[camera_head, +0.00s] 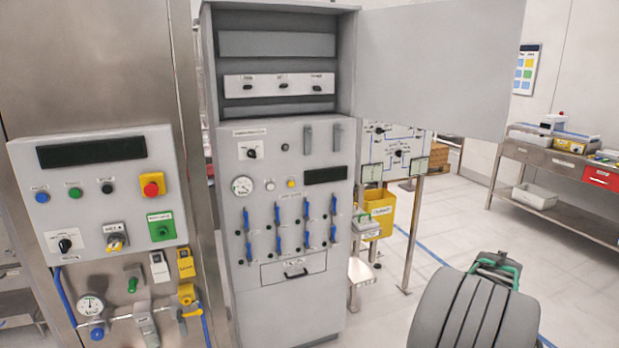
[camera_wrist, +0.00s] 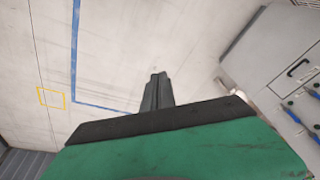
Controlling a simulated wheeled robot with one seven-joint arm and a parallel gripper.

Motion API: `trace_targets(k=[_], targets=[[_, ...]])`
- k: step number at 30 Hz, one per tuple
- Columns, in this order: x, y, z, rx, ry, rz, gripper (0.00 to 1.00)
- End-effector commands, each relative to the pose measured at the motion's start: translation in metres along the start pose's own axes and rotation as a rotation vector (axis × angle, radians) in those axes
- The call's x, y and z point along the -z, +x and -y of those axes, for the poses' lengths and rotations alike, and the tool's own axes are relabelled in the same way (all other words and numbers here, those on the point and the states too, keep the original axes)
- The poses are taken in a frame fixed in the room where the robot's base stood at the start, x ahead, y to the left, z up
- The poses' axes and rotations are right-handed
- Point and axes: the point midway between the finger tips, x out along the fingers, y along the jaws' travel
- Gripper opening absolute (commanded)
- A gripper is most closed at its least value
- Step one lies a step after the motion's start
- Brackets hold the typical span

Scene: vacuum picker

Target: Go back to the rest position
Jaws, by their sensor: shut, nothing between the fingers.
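My gripper (camera_wrist: 157,92) shows in the wrist view with its dark fingers together and nothing between them. It points over the pale floor (camera_wrist: 115,35), apart from any object. In the head view my arm shows as a grey rounded part with a green piece at the lower right; the fingertips are hidden there. A grey cabinet (camera_head: 290,225) with blue levers, a gauge and a small drawer stands in the middle of the head view. Its upper door (camera_head: 440,65) hangs open to the right.
A steel machine with a control panel (camera_head: 100,195) stands at the left. A yellow bin (camera_head: 380,208) is beside the cabinet. A workbench (camera_head: 560,165) with tools is at the far right. The floor (camera_head: 450,215) between cabinet and bench is mostly clear, with a blue line.

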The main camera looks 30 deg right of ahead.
Motion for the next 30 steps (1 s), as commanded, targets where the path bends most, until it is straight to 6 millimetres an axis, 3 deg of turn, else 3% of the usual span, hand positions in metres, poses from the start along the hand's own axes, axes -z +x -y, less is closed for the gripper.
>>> trace_targets(k=[1,5,9,12,16,19,24,30], targets=[[-0.035,-0.003,0.028,0.004,-0.01,0.06,0.0],[-0.131,-0.014,0.093,-0.001,-0.105,0.197,0.0],[-0.235,-0.037,0.16,0.001,-0.345,0.243,0.0],[-0.29,-0.059,0.204,0.037,-0.564,0.192,0.0],[-0.325,-0.108,0.27,0.148,-0.833,0.038,0.0],[-0.352,-0.136,0.303,0.224,-0.984,-0.031,0.0],[-0.379,-0.145,0.32,0.262,-1.095,-0.037,0.0],[-0.379,-0.145,0.321,0.263,-1.096,-0.037,0.0]])
